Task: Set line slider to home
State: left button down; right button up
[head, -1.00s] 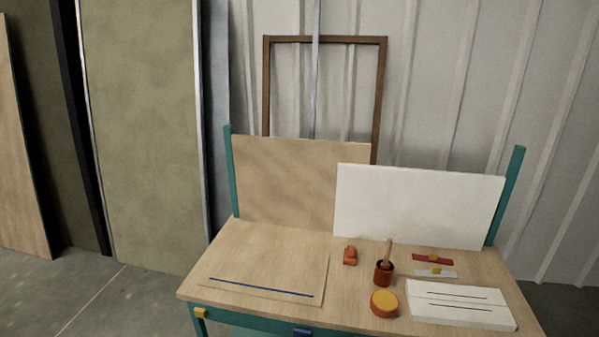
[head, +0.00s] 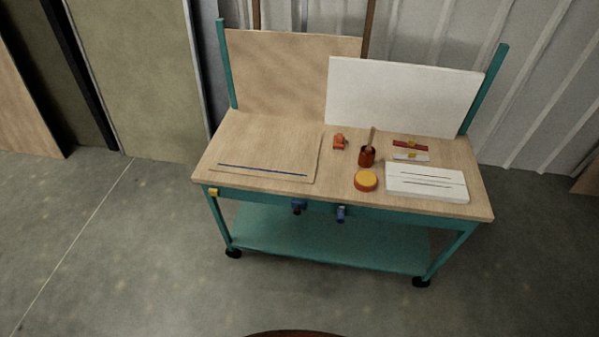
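I cannot tell for sure which part is the line slider. A flat board with a dark blue line (head: 262,170) lies on the left of the workbench top (head: 330,188). A white block with two dark slots (head: 427,190) lies at the right. Behind it are a red strip (head: 401,144) and a white strip (head: 405,156), each with a yellow piece. A yellow block (head: 214,192) and two blue fittings (head: 298,207) (head: 341,214) sit on the bench's front edge. Neither of my grippers is in view.
A dark red pot with a brush (head: 367,158), a round yellow-topped tin (head: 366,180) and a small orange object (head: 339,142) stand mid-bench. A wood panel (head: 285,75) and a white panel (head: 390,98) stand behind. The floor in front is mostly clear.

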aim_at(298, 205)
jog(key=k, duration=1.25)
jog(key=z, duration=0.8)
jog(key=i, duration=1)
jog(key=u, duration=0.2)
